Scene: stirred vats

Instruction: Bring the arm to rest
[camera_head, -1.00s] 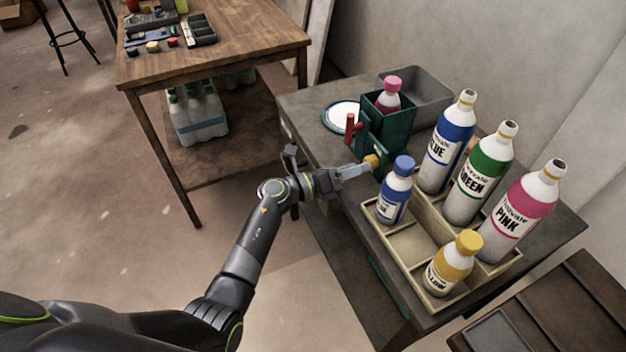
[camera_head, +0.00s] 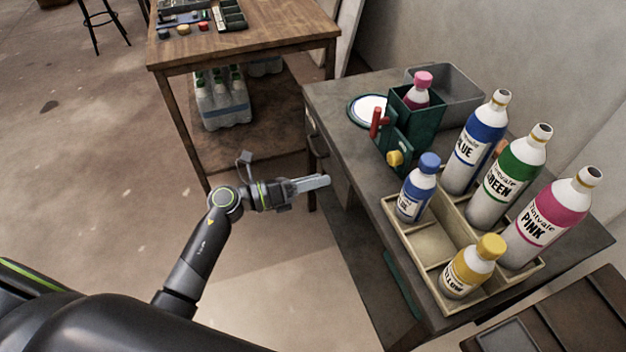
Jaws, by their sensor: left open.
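My left arm comes in from the lower left, and its gripper (camera_head: 318,183) is in the air just left of the grey workbench (camera_head: 335,108). The gripper is open and empty, apart from everything on the bench. The green vat device (camera_head: 398,132) with a red handle (camera_head: 377,124) and a yellow knob (camera_head: 395,158) stands on the bench, to the right of and above the gripper in the picture. A pink-capped bottle (camera_head: 420,92) sits in its green box. My right gripper does not show.
A divided tray (camera_head: 432,293) holds a small blue-capped bottle (camera_head: 417,188) and a yellow-capped one (camera_head: 472,266). Tall blue (camera_head: 475,140), green (camera_head: 508,176) and pink (camera_head: 550,218) bottles stand beside it. A grey bin (camera_head: 450,88) and wooden table (camera_head: 270,40) are behind. Open floor lies left.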

